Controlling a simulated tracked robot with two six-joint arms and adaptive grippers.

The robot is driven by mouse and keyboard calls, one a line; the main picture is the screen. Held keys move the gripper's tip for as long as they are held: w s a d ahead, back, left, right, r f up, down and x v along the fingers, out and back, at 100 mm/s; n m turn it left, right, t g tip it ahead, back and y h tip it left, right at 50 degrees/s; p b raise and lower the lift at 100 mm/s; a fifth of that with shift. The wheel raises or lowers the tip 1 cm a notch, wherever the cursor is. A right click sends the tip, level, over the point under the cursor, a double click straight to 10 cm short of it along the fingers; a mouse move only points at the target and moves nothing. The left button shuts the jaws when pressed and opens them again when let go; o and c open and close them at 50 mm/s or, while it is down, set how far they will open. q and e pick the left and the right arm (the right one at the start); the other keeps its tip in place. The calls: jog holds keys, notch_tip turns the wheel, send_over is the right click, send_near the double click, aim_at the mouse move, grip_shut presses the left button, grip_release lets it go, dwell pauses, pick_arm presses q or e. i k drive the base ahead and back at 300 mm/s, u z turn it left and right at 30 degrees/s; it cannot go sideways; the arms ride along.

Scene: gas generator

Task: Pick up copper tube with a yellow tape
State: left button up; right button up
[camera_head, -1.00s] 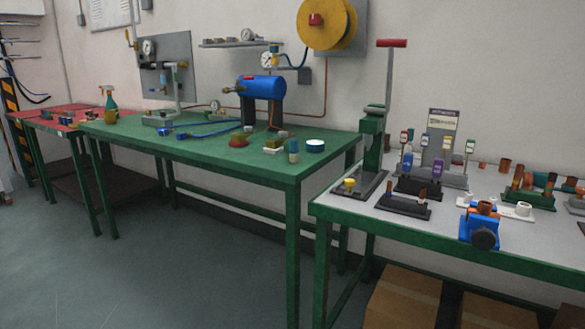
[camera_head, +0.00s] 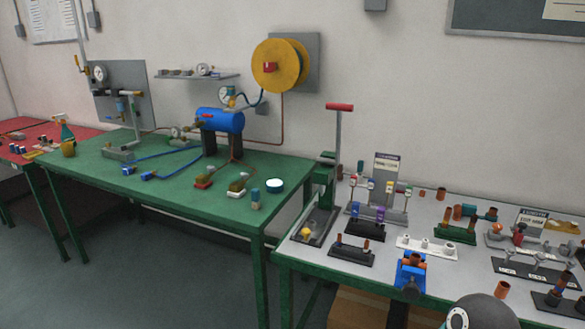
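Several short copper-coloured tube pieces are on the grey-topped table at the right. Two small ones stand in a black holder (camera_head: 352,252). One is in a blue vise (camera_head: 410,272), and a loose one (camera_head: 501,290) stands near the front edge. Neither of my grippers is in view. A rounded grey part at the bottom right looks like my own arm.
The green table (camera_head: 150,185) carries a blue tank (camera_head: 219,121), hoses and small fittings. A lever tool with a red handle (camera_head: 339,107) rises at the grey table's (camera_head: 300,262) left end. Coloured tools stand behind the black holder. Floor at lower left is clear.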

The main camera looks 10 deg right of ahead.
aim_at(447, 217)
jog(key=u, duration=0.6)
jog(key=i, duration=0.2)
jog(key=z, duration=3.6)
jog(key=i, duration=0.55)
jog(key=z, duration=0.7)
jog(key=i, duration=0.2)
jog(key=u, duration=2.5)
jog(key=k, duration=0.2)
jog(key=u, duration=0.1)
